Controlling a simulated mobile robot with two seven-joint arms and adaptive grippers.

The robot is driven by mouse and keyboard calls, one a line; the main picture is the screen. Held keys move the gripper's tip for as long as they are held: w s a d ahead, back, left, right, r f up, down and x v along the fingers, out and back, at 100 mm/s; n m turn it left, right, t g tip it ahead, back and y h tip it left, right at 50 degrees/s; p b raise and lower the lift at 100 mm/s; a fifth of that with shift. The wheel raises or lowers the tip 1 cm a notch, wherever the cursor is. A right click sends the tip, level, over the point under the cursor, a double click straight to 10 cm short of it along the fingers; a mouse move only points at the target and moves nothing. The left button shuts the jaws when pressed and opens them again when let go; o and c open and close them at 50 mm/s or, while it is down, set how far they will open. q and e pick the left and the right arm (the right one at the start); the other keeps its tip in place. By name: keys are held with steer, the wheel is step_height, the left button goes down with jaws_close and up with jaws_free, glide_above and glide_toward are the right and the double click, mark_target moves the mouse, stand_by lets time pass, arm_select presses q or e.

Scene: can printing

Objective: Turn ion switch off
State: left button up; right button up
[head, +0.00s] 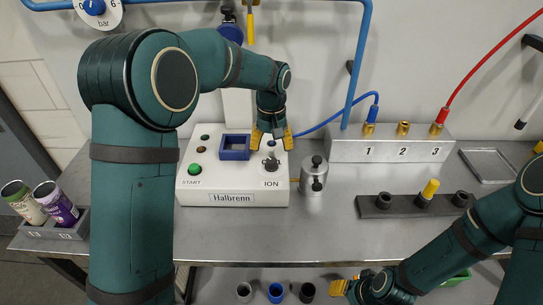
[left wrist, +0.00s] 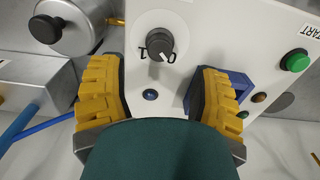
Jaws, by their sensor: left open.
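The ION switch (head: 271,163) is a dark rotary knob on the front right of the white Halbrenn box (head: 232,187). In the left wrist view the knob (left wrist: 159,45) sits on a pale round dial marked 0 and 1. My left gripper (head: 271,139) is open and empty, pointing down over the box just behind the knob. In the left wrist view its yellow fingers (left wrist: 158,84) are spread apart, and the knob lies beyond them, untouched. My right gripper (head: 346,286) is low at the front.
A blue square frame (head: 235,147) and a green START button (head: 195,169) are on the box, left of the knob. A metal cylinder (head: 314,176) stands close to its right. A numbered valve block (head: 390,145) and a dark rack (head: 415,204) are further right.

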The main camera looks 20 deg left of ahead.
mark_target(271, 160)
arm_select(q)
step_height(271, 160, up, 6)
steer(key=shift+f, duration=0.1)
stand_by(0.4)
